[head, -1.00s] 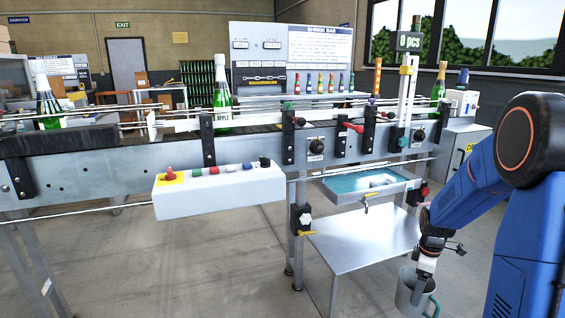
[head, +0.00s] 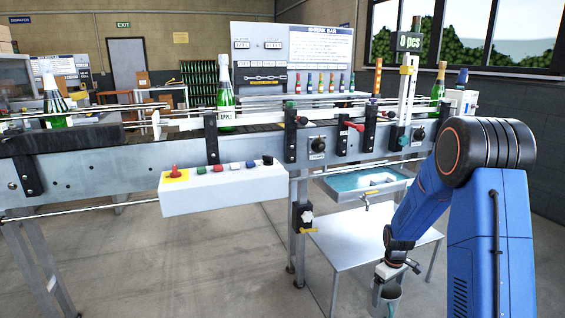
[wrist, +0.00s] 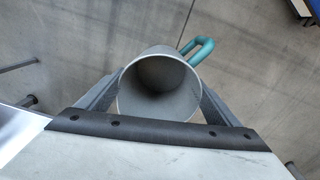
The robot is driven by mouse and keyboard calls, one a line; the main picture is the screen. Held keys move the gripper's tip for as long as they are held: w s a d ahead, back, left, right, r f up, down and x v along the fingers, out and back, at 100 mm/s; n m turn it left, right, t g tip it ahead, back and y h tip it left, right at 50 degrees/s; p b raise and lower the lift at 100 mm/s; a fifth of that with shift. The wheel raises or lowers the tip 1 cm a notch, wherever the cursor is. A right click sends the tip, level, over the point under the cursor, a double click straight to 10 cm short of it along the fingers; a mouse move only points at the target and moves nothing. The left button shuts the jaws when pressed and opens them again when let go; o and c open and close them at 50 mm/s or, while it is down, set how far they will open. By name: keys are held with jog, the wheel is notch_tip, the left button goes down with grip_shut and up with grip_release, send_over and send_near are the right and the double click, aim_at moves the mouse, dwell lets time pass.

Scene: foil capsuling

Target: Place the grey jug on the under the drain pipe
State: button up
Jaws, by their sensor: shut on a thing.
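The grey jug (wrist: 158,84) with a teal handle (wrist: 198,48) is held upright between the two fingers of my gripper (wrist: 160,100), its open top facing the wrist camera. In the head view the jug (head: 389,293) hangs low beside the front right of the metal shelf, partly hidden by my gripper (head: 385,283). The drain pipe (head: 366,203) is a short tap-like outlet under the blue-lined tray (head: 345,191) on the conveyor. The shelf (head: 340,250) below it is bare. The jug is right of and nearer than the pipe.
The conveyor frame (head: 120,170) runs across the view with green bottles (head: 226,95) on it. A control box (head: 225,190) juts out at its front. A valve with a yellow handle (head: 304,218) sits on the leg left of the shelf. The floor (head: 190,270) at left is clear.

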jog(key=w+a+f+m, duration=0.4)
jog(key=a+f, duration=0.5)
jog(key=f, duration=0.4)
jog(key=shift+a+m, duration=0.3)
jog(key=shift+m, duration=0.6)
jog(key=shift+s+f, duration=0.1)
jog(key=shift+s, duration=0.05)
